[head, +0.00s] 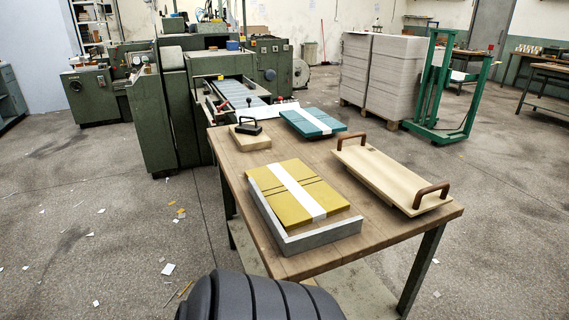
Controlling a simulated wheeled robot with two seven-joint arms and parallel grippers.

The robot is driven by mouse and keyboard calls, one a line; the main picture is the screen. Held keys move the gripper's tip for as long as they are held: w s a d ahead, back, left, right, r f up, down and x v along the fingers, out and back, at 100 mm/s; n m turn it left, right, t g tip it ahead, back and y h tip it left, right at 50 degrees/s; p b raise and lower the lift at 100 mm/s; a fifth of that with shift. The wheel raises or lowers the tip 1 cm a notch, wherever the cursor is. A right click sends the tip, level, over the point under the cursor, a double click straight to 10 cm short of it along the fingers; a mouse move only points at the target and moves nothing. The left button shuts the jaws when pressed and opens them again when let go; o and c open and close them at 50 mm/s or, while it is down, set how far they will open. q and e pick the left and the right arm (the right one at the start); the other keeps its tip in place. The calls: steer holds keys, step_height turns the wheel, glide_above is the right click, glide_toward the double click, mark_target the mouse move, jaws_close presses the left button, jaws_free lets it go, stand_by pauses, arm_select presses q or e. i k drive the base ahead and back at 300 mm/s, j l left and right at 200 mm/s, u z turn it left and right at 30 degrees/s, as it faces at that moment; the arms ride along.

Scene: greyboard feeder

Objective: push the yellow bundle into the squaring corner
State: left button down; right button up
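The yellow bundle (283,205), wrapped with a white band, lies flat near the front of the wooden table. The grey metal squaring corner (320,237) runs along the bundle's left and front sides as an L-shaped low wall. The bundle lies close inside it; I cannot tell whether it touches both walls. Neither of my grippers is in view.
A teal bundle (303,125) with a white band lies at the table's back. A pale block with a black handle (250,139) sits back left. A pale board with two brown handles (385,175) lies at the right. Bare tabletop (405,230) shows at front right.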

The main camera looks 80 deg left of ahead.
mark_target(298, 197)
steer(key=i+j+u, duration=0.1)
steer(key=u, duration=0.35)
steer(key=i+u, duration=0.25)
steer(key=u, duration=0.25)
steer(key=i+u, duration=0.15)
steer(key=u, duration=0.3)
steer(key=i+l+u, duration=0.1)
steer(key=u, duration=0.4)
steer(key=i+l+u, duration=0.2)
steer(key=u, duration=0.25)
